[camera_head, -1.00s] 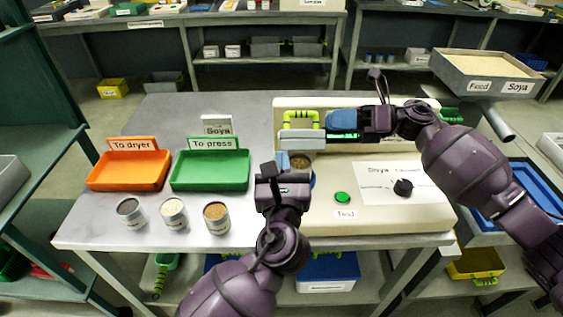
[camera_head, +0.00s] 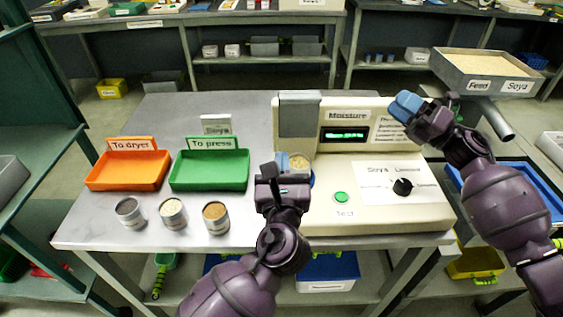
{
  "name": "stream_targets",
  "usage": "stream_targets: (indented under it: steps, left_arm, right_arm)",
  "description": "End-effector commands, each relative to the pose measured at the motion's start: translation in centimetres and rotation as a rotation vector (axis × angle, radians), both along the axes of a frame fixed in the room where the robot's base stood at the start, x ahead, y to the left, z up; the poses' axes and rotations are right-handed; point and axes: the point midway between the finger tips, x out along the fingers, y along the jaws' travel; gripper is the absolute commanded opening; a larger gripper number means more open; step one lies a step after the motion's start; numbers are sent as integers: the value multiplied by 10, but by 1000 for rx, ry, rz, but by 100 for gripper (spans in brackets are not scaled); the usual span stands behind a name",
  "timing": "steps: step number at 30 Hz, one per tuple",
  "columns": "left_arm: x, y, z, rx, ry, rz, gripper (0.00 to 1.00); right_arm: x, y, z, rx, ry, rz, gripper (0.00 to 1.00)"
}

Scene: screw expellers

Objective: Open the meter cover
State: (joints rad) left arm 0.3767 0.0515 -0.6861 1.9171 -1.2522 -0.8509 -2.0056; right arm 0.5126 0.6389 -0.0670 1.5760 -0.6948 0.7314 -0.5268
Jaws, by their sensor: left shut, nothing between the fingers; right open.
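The moisture meter (camera_head: 335,202) is a cream box with a lit green display (camera_head: 345,134), a green Test button (camera_head: 341,197) and a black knob (camera_head: 402,186). Its grey cover (camera_head: 299,118) stands raised at the meter's back left, and its green handle is out of sight. Below it, a round cup of grain (camera_head: 299,163) shows uncovered. My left gripper (camera_head: 284,166) is shut and empty at the left front of this cup; I cannot tell if it touches. My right gripper (camera_head: 405,105), with blue fingers, is open and empty over the meter's right back, apart from the cover.
An orange "To dryer" tray (camera_head: 128,184) and a green "To press" tray (camera_head: 209,184) stand left on the grey table. Several small sample cups (camera_head: 173,213) stand before them. A feed bin (camera_head: 490,84) is at the back right.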

Motion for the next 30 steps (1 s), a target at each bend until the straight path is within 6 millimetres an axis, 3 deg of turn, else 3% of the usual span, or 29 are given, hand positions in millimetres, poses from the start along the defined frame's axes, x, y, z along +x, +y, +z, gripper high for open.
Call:
stream_targets:
  steps: [8, 11, 15, 18, 23, 26, 30]
  left_arm:
    - [0, 0, 0, 0, 0, 0, 0]
    - [0, 0, 0, 0, 0, 0, 0]
    - [0, 0, 0, 0, 0, 0, 0]
    - [0, 0, 0, 0, 0, 0, 0]
    - [0, 0, 0, 0, 0, 0, 0]
    - [0, 0, 0, 0, 0, 0, 0]
    - [0, 0, 0, 0, 0, 0, 0]
  right_arm:
    - [-14, -124, -23, 370, 198, -441, 40]
    - [-33, -173, -42, 507, 269, -596, 40]
    - [-75, -231, -79, 702, 376, -796, 40]
    - [-108, -254, -110, 827, 461, -899, 40]
    - [-158, -251, -166, 990, 626, -981, 40]
    - [-186, -228, -201, 1080, 753, -992, 40]
    - [-226, -180, -248, 1200, 949, -973, 40]
